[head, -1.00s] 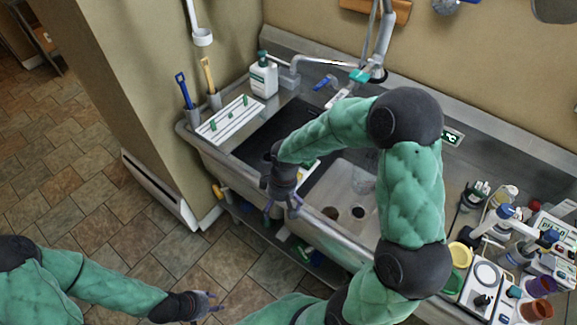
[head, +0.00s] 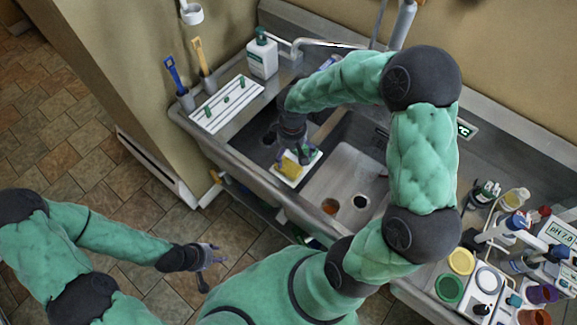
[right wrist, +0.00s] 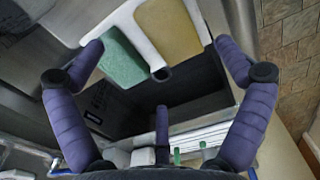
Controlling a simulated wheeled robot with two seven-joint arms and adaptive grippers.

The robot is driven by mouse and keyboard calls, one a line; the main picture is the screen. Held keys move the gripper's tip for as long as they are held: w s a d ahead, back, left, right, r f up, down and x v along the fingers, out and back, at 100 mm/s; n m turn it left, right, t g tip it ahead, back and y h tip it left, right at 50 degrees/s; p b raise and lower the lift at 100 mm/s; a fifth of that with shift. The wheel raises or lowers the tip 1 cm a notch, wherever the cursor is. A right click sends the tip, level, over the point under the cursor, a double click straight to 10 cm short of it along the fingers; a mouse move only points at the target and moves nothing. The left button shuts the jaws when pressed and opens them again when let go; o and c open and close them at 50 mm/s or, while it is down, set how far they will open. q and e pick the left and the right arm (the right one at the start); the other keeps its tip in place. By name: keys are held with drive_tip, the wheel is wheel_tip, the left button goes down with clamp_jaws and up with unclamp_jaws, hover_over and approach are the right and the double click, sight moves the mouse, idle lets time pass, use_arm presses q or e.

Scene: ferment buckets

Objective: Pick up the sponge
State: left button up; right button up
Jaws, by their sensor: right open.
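A yellow sponge (head: 290,168) lies on a small white tray (head: 310,167) at the sink's divider in the head view. In the right wrist view the yellow sponge (right wrist: 168,30) lies beside a green pad (right wrist: 123,62) on the white tray (right wrist: 140,36). My right gripper (head: 303,154) is above the tray, partly covering it in the head view. In the right wrist view its fingers (right wrist: 160,60) are spread wide around both pads, with nothing held. My left gripper (head: 215,258) has spread fingers and is empty over the floor, left of the sink.
A drying rack (head: 226,103), white soap bottle (head: 262,58) and brushes (head: 178,82) stand left of the sink. A basin with an amber cup (head: 330,206) lies right of the tray. Bottles, jars and a pH meter (head: 560,235) crowd the right counter.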

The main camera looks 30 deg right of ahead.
sight(291, 164)
drive_tip(key=shift+w+d+f, duration=0.1)
drive_tip(key=shift+f, duration=0.6)
drive_tip(key=f, duration=0.3)
drive_tip(key=f+b, duration=0.1)
drive_tip(key=shift+s+a+f, duration=0.25)
drive_tip(key=shift+a, duration=0.05)
drive_tip(key=shift+f, duration=0.35)
drive_tip(key=c, duration=0.8)
